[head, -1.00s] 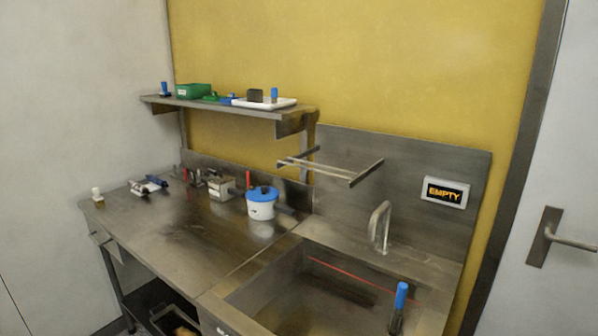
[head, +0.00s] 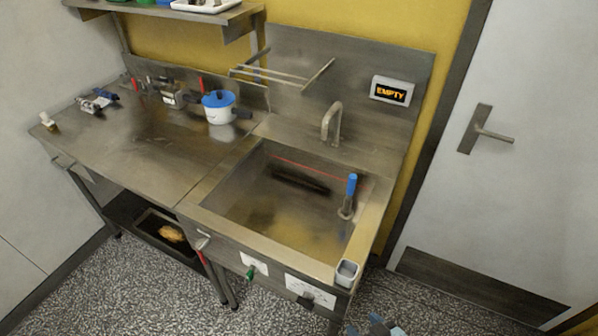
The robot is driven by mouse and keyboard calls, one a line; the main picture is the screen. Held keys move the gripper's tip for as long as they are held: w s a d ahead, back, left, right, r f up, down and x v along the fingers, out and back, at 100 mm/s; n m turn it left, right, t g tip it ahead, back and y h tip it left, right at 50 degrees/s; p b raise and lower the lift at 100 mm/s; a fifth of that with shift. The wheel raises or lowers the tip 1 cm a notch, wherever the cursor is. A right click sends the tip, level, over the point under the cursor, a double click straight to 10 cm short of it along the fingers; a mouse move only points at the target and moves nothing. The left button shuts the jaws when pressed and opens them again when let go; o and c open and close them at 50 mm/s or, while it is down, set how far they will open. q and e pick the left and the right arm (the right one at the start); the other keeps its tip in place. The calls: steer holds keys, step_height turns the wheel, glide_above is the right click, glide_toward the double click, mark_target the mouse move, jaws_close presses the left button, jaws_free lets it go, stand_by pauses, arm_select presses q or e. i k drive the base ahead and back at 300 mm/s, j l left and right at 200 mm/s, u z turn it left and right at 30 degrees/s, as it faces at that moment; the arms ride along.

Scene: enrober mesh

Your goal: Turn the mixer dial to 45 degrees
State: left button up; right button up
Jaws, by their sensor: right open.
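On the front panel of the sink unit is a white plate with a dark knob (head: 306,299), which looks like the mixer dial. Its marks are too small to read, so I cannot tell its angle. To its left is another white plate with a green knob (head: 251,273). My right gripper (head: 376,325) shows only partly at the bottom edge, to the right of and lower in the picture than the dark knob. It is open and apart from the knob. My left gripper is not in view.
The sink basin (head: 225,199) holds an upright blue-handled tool (head: 351,190). A small grey cup (head: 346,272) is at the front right corner. An EMPTY display (head: 393,90) hangs behind. A red-handled thing (head: 205,262) is at the front. Speckled floor (head: 130,295) is clear in front.

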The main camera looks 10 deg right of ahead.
mark_target(305, 301)
steer(key=k+l+z, duration=0.1)
steer(key=z, duration=0.15)
steer(key=j+z, duration=0.25)
steer(key=j, duration=0.9)
steer(key=j+z, duration=0.3)
steer(key=j, duration=0.8)
